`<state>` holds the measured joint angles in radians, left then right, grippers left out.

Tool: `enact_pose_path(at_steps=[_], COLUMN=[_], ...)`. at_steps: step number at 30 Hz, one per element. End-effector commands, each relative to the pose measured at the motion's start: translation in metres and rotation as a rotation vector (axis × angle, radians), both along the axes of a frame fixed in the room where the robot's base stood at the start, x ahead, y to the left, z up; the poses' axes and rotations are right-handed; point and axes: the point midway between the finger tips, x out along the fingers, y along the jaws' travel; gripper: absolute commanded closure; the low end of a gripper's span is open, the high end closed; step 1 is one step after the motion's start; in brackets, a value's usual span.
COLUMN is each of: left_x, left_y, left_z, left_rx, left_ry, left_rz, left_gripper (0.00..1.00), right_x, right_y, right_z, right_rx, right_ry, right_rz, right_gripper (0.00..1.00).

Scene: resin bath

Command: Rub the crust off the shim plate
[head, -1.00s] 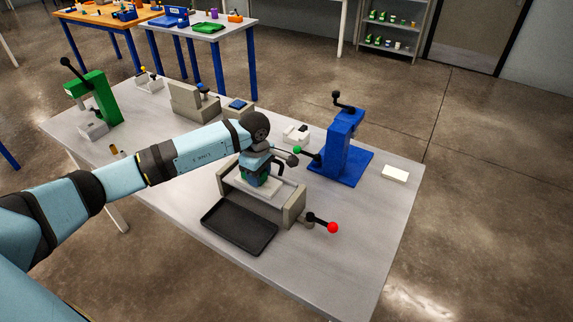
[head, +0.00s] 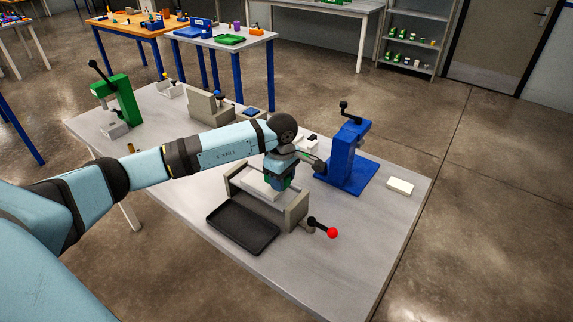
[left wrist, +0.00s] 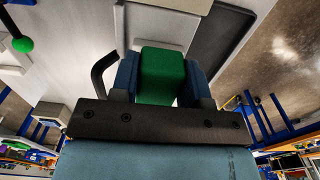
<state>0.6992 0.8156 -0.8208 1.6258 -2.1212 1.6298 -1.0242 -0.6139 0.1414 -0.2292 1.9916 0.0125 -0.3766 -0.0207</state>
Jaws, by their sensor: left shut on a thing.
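My left gripper (head: 280,176) is shut on a green block (head: 279,186). In the left wrist view the block (left wrist: 162,75) sits between the two blue-grey fingers. The block is at the right part of a white plate (head: 252,182), inside a beige fixture (head: 296,212) with a red-knobbed lever; I take this plate for the shim plate. Whether the block touches it I cannot tell. The arm and gripper hide part of the plate, and no crust can be made out at this size. My right gripper is not in view.
A black tray (head: 242,229) lies in front of the fixture. A blue press (head: 345,160) stands close behind and right of the gripper. A green press (head: 124,101) stands far left. A white block (head: 400,186) lies at the right. The table's front right is clear.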

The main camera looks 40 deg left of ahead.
Motion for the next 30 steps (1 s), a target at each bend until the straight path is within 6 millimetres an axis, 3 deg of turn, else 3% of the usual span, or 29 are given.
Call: enact_pose_path(at_steps=[15, 30], left_x=[0.002, 0.002], left_y=[0.014, 0.015], left_z=[0.048, 0.052], left_rx=[0.002, 0.000], left_ry=[0.000, 0.000], left_rz=[0.016, 0.018], left_gripper=[0.80, 0.80], right_x=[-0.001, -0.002], right_y=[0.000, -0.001], right_z=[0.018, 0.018], right_rx=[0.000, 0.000], right_ry=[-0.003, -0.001], right_rz=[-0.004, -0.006], right_gripper=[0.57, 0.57])
